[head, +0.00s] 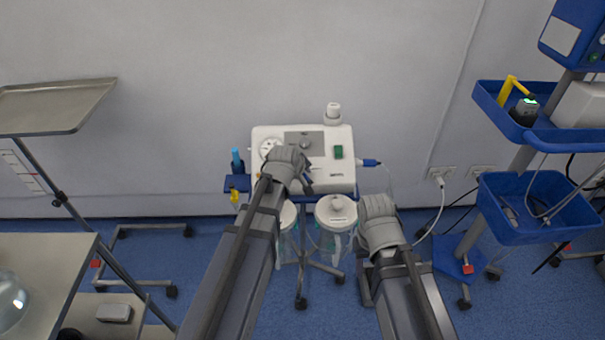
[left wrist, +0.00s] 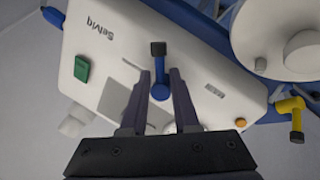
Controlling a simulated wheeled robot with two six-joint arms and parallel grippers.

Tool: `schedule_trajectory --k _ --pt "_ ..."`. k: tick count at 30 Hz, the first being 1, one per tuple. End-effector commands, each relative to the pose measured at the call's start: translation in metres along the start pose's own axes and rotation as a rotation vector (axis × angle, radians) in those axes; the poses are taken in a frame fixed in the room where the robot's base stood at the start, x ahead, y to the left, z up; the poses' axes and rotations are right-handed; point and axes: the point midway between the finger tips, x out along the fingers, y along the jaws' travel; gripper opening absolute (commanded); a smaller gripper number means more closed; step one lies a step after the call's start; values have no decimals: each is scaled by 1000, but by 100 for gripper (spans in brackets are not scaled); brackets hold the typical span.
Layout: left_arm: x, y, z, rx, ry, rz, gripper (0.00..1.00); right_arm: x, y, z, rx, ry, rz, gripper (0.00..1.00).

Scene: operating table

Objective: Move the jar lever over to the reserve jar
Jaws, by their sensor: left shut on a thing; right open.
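The jar lever (left wrist: 160,88), blue with a black tip, is on the front of the white suction unit (head: 268,172). My left gripper (left wrist: 160,74) has its two dark fingers on either side of the lever, shut on it. The lever's tip points toward the jars' side in the left wrist view. In the head view my left gripper (head: 307,184) is at the unit's front and hides the lever. Two lidded clear jars hang below: a left jar (head: 288,216) and a right jar (head: 336,213). I cannot tell which is the reserve. My right gripper (head: 377,208) is open beside the right jar, its fingers mostly hidden.
The unit has a green switch (left wrist: 82,68). A yellow-handled valve (left wrist: 289,107) sits at its side. A cart with blue trays (head: 540,205) stands at right. A metal tray stand (head: 55,105) and a table (head: 45,262) are at left.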

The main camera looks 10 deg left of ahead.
Motion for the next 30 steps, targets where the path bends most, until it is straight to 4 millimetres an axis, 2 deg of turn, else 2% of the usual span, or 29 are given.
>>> schedule_trajectory --k 14,15,18,30 --pt "1 1 -4 -9 12 5 0 0 0 0 0 0 0 50" --pt "1 1 -4 -9 12 5 32 0 0 0 0 0 0 50" --pt "1 1 -4 -9 12 5 44 0 0 0 0 0 0 50" --pt "-6 1 -2 -9 7 3 44 -5 0 0 0 0 0 50"
